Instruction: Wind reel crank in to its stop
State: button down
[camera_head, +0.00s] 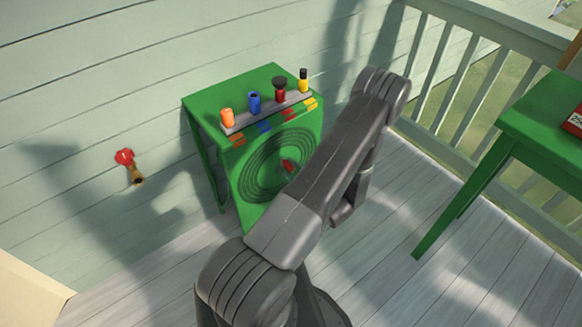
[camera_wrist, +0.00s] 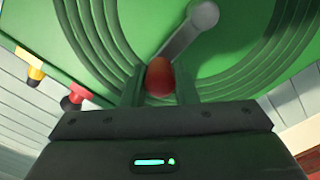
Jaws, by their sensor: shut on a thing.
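The reel is a green box (camera_head: 240,206) against the wall, with dark concentric hose rings (camera_head: 255,172) on its front face. In the wrist view its crank is a grey arm (camera_wrist: 188,34) running from a round hub at the top down to a red knob (camera_wrist: 159,77). My gripper (camera_wrist: 161,88) is shut on the red knob, with one finger on each side of it. In the head view a bit of the red knob (camera_head: 288,165) shows beside my arm, which hides my gripper and the right part of the rings.
An orange nozzle (camera_head: 227,118), blue nozzle (camera_head: 254,103), dark red nozzle (camera_head: 280,90) and yellow nozzle (camera_head: 303,82) stand on a rail atop the box. A red-handled tap (camera_head: 125,157) is on the wall at left. A green table (camera_head: 540,125) stands at right.

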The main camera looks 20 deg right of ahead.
jog(key=shift+d+m, duration=0.3)
jog(key=shift+m, duration=0.1)
jog(key=shift+w, duration=0.1)
jog(key=c, duration=1.1)
grip_release()
jog(key=shift+d, duration=0.1)
jog(key=shift+c, duration=0.2)
jog(key=v, duration=1.4)
jog(key=shift+p, duration=0.3)
jog(key=shift+w, duration=0.1)
jog(key=x, duration=1.4)
